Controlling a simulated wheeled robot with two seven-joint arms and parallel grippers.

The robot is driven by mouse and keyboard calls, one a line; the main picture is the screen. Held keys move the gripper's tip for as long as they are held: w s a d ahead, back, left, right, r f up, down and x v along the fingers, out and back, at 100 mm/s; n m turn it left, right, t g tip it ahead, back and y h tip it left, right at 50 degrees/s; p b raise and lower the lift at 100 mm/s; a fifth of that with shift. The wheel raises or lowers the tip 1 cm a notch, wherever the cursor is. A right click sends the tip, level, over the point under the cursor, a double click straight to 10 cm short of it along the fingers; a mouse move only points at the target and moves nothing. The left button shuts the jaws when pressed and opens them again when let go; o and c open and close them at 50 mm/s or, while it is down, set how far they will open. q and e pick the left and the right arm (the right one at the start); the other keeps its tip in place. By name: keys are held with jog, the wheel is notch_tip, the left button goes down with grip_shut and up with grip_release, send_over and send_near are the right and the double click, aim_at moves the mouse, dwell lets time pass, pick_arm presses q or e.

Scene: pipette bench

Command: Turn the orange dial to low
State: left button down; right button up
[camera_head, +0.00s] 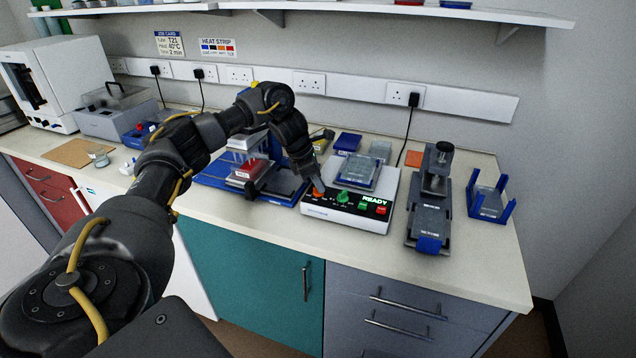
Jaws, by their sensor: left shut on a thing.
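The orange dial (317,195) is at the left end of the front panel of a white bench device (345,213). My left gripper (318,186) points down onto the dial and is shut on it, hiding part of it. The dial's setting and its markings are too small to read. A green dial (343,196) sits to its right. A display (375,201) reads READY in green, with a green button (363,206) and a red button (381,210) below it. My right gripper is not in view.
A blue tray with a red-topped rack (247,172) stands close left of the device. A grey press-like stand (430,200) is close on its right, with a blue holder (490,203) beyond. The counter's front strip (250,222) is clear.

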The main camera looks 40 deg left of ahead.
pick_arm(q)
jog(key=c, duration=1.5)
grip_release()
jog(key=shift+c, duration=0.2)
jog(key=p+v, duration=0.2)
jog(key=v, duration=0.8)
jog(key=shift+s+r, duration=0.2)
jog(key=shift+r, duration=0.15)
jog(key=shift+a, duration=0.1)
